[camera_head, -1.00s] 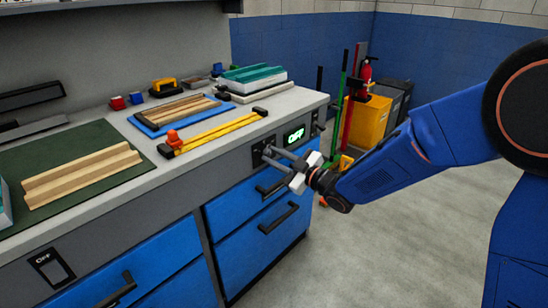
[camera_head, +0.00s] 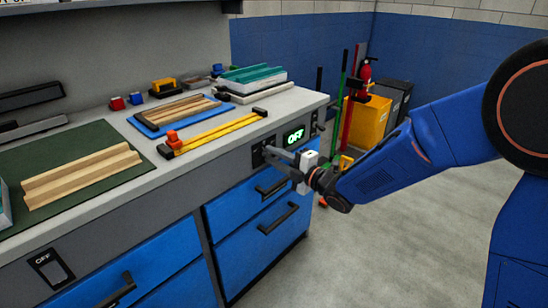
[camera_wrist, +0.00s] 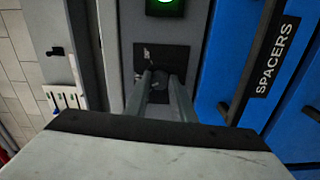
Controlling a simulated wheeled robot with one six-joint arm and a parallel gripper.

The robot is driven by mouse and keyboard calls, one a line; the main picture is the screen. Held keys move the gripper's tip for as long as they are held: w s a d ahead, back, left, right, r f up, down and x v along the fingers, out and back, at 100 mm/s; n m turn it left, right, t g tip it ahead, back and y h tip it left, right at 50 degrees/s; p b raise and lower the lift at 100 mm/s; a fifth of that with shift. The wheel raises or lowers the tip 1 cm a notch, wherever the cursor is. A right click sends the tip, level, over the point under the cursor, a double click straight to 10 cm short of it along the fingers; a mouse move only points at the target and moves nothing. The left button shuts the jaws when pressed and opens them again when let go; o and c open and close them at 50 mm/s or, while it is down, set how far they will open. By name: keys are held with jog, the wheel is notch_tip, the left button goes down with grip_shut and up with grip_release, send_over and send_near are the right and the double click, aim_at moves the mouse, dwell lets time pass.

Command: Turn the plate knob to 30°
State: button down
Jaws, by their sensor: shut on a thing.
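The plate knob (camera_wrist: 160,83) is a small dark knob on a black plate (camera_wrist: 176,53) in the grey front panel, seen in the wrist view. My gripper (camera_wrist: 160,77) is shut on it, one grey finger on each side. In the head view my gripper (camera_head: 271,153) reaches the panel from the right, and its fingers hide the knob. The knob's angle cannot be read.
Blue drawers (camera_head: 262,215) with black handles lie below the panel; one carries a SPACERS label (camera_wrist: 277,57). A black switch (camera_wrist: 56,51) sits to the left in the wrist view. The worktop (camera_head: 215,150) above holds wood strips, a yellow clamp and trays. The floor at right is open.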

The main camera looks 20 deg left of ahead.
jog(key=n, duration=0.7)
jog(key=shift+s, duration=0.1)
dwell(0.5)
jog(key=c, duration=1.5)
grip_release()
jog(key=v, duration=1.7)
jog(key=shift+s+d, duration=0.1)
jog(key=shift+d, duration=0.1)
